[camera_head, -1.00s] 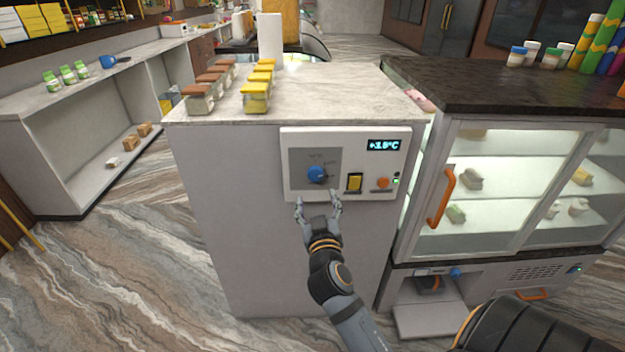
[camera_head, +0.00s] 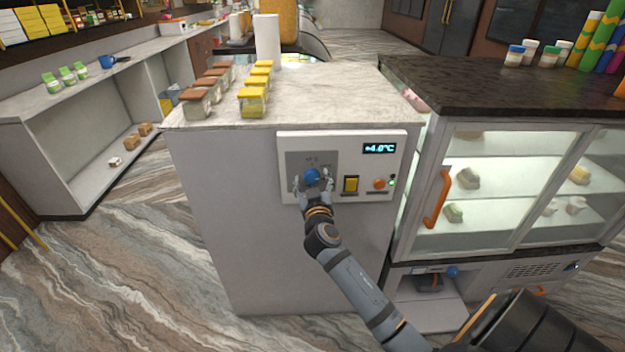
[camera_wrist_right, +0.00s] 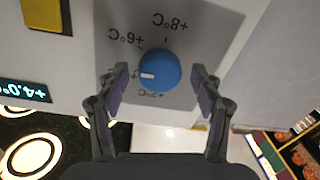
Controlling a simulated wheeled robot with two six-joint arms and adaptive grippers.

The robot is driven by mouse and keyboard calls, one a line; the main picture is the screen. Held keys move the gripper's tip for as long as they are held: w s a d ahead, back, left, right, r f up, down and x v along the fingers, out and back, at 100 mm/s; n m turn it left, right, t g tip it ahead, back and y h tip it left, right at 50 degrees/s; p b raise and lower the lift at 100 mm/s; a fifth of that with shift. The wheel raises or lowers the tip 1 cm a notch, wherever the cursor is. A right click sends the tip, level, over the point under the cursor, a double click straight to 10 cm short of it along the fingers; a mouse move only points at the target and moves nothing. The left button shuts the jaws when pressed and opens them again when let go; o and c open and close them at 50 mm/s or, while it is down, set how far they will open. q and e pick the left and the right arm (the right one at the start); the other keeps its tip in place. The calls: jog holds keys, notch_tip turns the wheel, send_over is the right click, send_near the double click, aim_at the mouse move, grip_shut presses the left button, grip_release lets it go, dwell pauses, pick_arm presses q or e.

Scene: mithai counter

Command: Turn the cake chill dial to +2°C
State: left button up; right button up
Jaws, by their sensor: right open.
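The cake chill dial is a round blue knob (camera_head: 312,177) on a grey plate of the white control panel (camera_head: 342,141). The panel's display (camera_head: 380,148) reads +4.0°C. In the right wrist view the dial (camera_wrist_right: 159,71) has a white pointer mark, with temperature labels around it, seen upside down. My right gripper (camera_head: 313,186) is open, with one finger on each side of the dial. In the wrist view both fingers of the gripper (camera_wrist_right: 159,90) stand apart from the knob with small gaps. My left gripper is not in view.
A yellow switch (camera_head: 351,184) and an orange button (camera_head: 380,184) sit right of the dial. Several jars with yellow and brown lids stand on the counter top (camera_head: 330,90). A glass display case (camera_head: 440,200) with an orange handle stands at the right.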

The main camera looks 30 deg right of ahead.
jog(key=shift+c, duration=0.4)
jog(key=c, duration=1.1)
jog(key=n+p, duration=0.2)
jog(key=n, duration=0.2)
jog(key=shift+r+n, duration=0.1)
jog(key=shift+n, duration=0.3)
jog(key=n+p, duration=0.1)
jog(key=n, duration=0.3)
jog(key=shift+a+p, duration=0.1)
jog(key=shift+p, duration=0.3)
jog(key=n+p, duration=0.1)
jog(key=n, duration=0.1)
jog(key=n+p, duration=0.1)
jog(key=n, duration=0.2)
jog(key=shift+g+h, duration=0.3)
jog(key=shift+g, duration=0.1)
jog(key=shift+f+n+p, duration=0.2)
jog(key=shift+n+p, duration=0.5)
jog(key=shift+n, duration=0.8)
